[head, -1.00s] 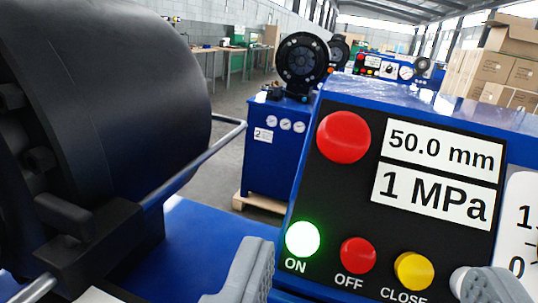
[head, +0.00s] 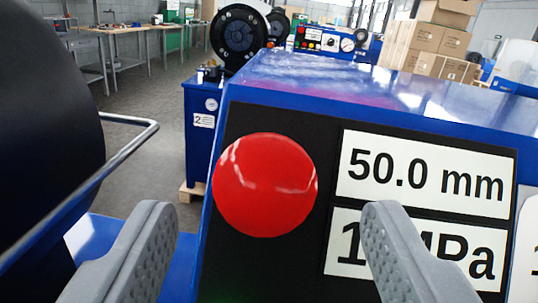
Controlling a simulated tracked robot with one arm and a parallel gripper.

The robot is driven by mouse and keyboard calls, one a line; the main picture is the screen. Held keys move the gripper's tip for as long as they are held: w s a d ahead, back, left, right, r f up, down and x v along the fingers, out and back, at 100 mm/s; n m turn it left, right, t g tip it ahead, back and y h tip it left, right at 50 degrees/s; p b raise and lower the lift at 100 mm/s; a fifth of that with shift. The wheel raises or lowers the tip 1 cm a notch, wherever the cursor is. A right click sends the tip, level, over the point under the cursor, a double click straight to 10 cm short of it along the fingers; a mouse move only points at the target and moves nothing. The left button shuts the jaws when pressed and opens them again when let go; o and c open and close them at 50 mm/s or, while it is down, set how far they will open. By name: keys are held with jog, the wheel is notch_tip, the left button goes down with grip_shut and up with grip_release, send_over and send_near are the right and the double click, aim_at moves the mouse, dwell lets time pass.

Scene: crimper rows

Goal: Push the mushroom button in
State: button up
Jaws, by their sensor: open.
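The red mushroom button (head: 265,185) is large and round and sits at the upper left of the black control panel (head: 262,120). It shows whole, left of the white readouts. My gripper (head: 268,225) is open and empty, with one grey finger at the lower left and the other at the lower right. In the picture the button lies between and above the two fingertips. The right finger covers part of the "1 MPa" readout (head: 465,250). I cannot tell how far the fingertips are from the panel.
The "50.0 mm" readout (head: 425,172) is on the panel's right. A black cylinder (head: 45,130) and a metal rail (head: 130,150) stand at the left. Behind are another blue machine (head: 200,140), workbenches (head: 120,40) and cardboard boxes (head: 415,45).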

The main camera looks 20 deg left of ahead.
aim_at(266, 178)
jog(key=shift+x, duration=1.4)
